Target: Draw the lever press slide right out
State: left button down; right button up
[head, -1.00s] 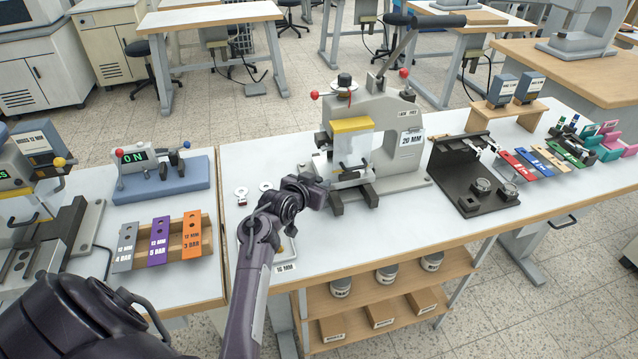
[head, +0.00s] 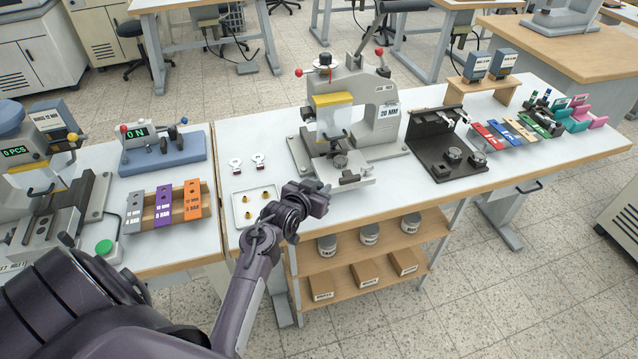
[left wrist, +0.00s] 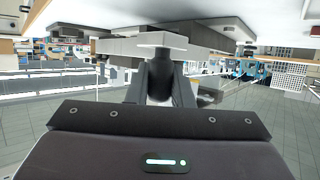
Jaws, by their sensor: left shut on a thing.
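The lever press (head: 365,110) stands at the middle of the white table, a grey frame with a yellow-topped clear guard, red knobs and a "20 MM" sign. Its slide (head: 362,173) sticks out at the front below the guard, with a round metal piece (head: 340,160) on it. My left gripper (head: 324,190) is at the slide's front edge, shut on its front part. The exact grip is partly hidden in the head view. My right gripper is out of view.
A white tray (head: 236,210) with small brass pieces lies left of my gripper. A black fixture (head: 415,150) and coloured bars stand right of the press. A shelf (head: 345,257) with tins and boxes is under the table.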

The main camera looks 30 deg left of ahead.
pick_arm(q)
jog(key=c, duration=1.7)
grip_release()
jog(key=shift+s+d+f, duration=0.1)
jog(key=shift+d+f, duration=0.1)
jog(key=o, duration=0.4)
jog(key=shift+s+r, duration=0.1)
jog(key=shift+r, duration=0.05)
jog(key=shift+b+v, duration=0.6)
jog(key=shift+v, duration=3.3)
